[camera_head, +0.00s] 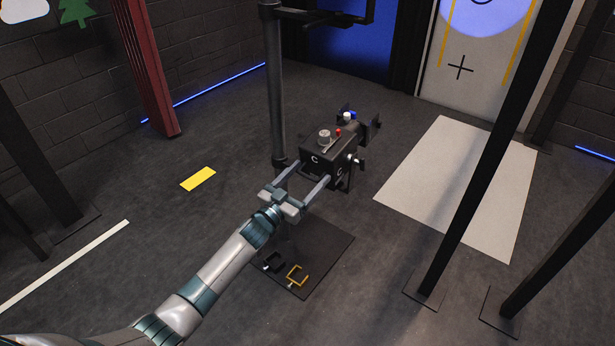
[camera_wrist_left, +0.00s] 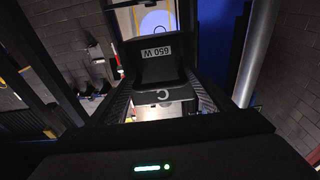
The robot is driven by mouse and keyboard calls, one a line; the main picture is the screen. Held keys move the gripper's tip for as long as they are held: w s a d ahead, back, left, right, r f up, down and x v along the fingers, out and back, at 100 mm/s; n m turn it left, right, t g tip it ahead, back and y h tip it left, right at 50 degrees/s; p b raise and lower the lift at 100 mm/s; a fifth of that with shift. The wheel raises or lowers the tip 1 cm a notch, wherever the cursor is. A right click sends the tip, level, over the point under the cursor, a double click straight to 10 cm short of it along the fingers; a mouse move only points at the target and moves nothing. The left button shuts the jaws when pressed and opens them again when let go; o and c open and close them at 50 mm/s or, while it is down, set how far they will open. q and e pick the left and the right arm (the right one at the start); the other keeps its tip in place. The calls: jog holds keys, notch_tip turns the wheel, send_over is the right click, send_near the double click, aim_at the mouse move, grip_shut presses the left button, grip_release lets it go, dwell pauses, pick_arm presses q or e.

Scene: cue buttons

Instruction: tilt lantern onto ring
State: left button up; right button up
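The lantern (camera_head: 333,150) is a black box on the dark upright pole, with knobs on top and "C" marks at its rear. In the wrist view the fingers flank the "C" area (camera_wrist_left: 163,97). A lavender light patch (camera_head: 487,17) lies on the pale back panel. A dark curved line, perhaps the ring, is cut off at the top edge. My right gripper is not in view.
A black cross (camera_head: 460,67) and yellow lines mark the panel. A dark plate (camera_head: 325,246) with two small clamps, one black and one yellow (camera_head: 297,275), lies below the lantern. Dark posts (camera_head: 490,150) stand at right. The floor around the yellow mark (camera_head: 198,179) is clear.

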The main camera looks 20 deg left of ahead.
pick_arm(q)
jog(key=shift+s+a, duration=0.1)
jog(key=p+v, duration=0.1)
jog(key=v, duration=1.6)
jog(key=shift+p, duration=0.35)
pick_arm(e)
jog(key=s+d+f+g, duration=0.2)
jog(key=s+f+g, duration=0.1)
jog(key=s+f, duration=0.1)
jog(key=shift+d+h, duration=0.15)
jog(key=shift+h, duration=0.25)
pick_arm(q)
jog(key=shift+s, duration=0.1)
